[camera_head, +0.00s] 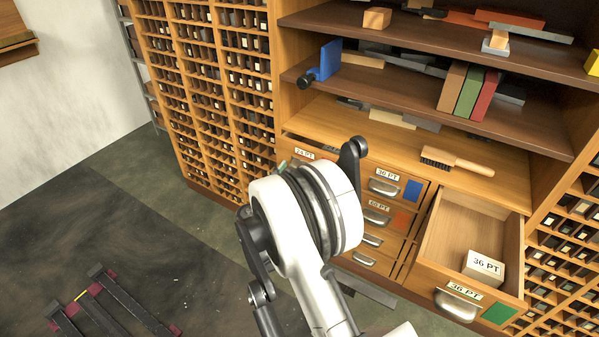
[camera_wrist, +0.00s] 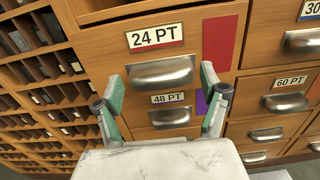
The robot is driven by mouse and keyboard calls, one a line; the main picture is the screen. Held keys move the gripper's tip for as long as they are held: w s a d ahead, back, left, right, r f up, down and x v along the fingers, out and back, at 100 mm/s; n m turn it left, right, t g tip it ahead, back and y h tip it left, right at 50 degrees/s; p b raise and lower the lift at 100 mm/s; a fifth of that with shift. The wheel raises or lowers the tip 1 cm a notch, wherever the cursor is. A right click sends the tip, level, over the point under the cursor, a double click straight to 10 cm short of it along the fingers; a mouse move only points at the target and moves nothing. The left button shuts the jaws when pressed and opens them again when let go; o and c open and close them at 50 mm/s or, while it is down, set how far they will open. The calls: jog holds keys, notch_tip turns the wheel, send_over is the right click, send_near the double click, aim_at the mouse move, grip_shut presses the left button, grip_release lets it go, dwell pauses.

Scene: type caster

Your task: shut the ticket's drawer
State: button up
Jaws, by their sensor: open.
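The 36 PT drawer (camera_head: 466,300) at the right is pulled far out, with a green patch on its front. A pale block (camera_head: 484,267) marked 36 PT stands inside it. The 24 PT drawer (camera_head: 304,154) at the left is partly out, with a dark gap above its front; in the wrist view its front (camera_wrist: 195,48) has a red patch and a metal handle (camera_wrist: 162,71). My gripper (camera_wrist: 162,85) is open and empty, its green-padded fingers either side of that handle; I cannot tell whether they touch the front. In the head view my arm mostly hides the gripper.
The 30 PT drawer (camera_head: 386,180) and 60 PT drawer (camera_head: 378,211) look shut between the two. A brush (camera_head: 457,162) lies on the counter above. Pigeonholes (camera_head: 215,85) stand at the left.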

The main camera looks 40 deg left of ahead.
jog(key=shift+w+a, duration=0.1)
jog(key=shift+w, duration=0.85)
